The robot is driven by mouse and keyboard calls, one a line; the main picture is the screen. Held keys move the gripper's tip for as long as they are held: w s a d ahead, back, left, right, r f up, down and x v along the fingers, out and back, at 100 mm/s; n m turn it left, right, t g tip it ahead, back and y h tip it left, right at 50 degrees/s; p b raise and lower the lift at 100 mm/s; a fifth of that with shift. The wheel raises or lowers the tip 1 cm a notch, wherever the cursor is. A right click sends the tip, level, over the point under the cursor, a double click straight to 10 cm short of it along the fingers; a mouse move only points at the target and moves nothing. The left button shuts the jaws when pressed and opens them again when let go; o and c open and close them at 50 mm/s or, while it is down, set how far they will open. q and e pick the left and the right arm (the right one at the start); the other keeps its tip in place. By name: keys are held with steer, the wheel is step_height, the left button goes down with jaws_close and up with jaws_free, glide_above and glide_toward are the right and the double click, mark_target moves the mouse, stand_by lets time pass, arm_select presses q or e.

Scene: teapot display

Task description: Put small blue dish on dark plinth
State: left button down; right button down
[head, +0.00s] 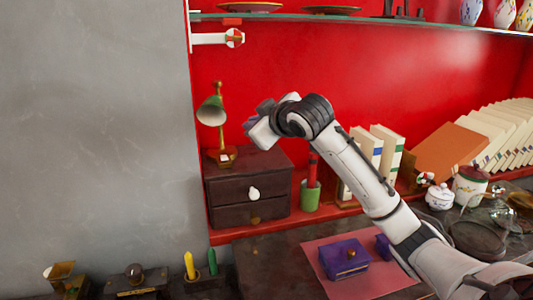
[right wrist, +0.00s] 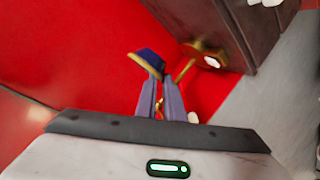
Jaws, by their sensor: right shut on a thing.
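My right gripper (head: 257,125) is raised in front of the red back wall, above and to the right of a dark wooden chest with drawers (head: 245,188). In the right wrist view, its two fingers (right wrist: 160,95) are shut on a small blue dish (right wrist: 147,61) with a gold rim. The dish is tilted and stands out past the fingertips. In the head view the dish is mostly hidden by the gripper and too small to make out. I cannot tell for sure which dark piece is the plinth. My left gripper is not in view.
A green-shaded brass lamp (head: 212,112) stands on the chest, close left of the gripper. A green cup (head: 310,197) and upright books (head: 385,150) stand to the right. A shelf (head: 360,22) runs overhead. A purple box (head: 341,259) lies on a pink mat (head: 318,284).

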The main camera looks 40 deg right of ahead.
steer(key=shift+d+r, duration=0.3)
steer(key=shift+d, duration=0.3)
steer(key=shift+d+r, duration=0.3)
steer(key=shift+d, duration=0.3)
glide_above(262, 163)
step_height(262, 163, down, 5)
steer(key=shift+a+f, duration=0.15)
steer(key=shift+f, duration=0.05)
step_height(262, 163, down, 4)
steer(key=shift+s+f+b, duration=0.1)
steer(key=shift+f+b, duration=0.05)
steer(key=shift+b, duration=0.25)
steer(key=shift+f, duration=0.1)
steer(key=c, duration=2.2)
jaws_free()
steer(key=shift+o, duration=0.2)
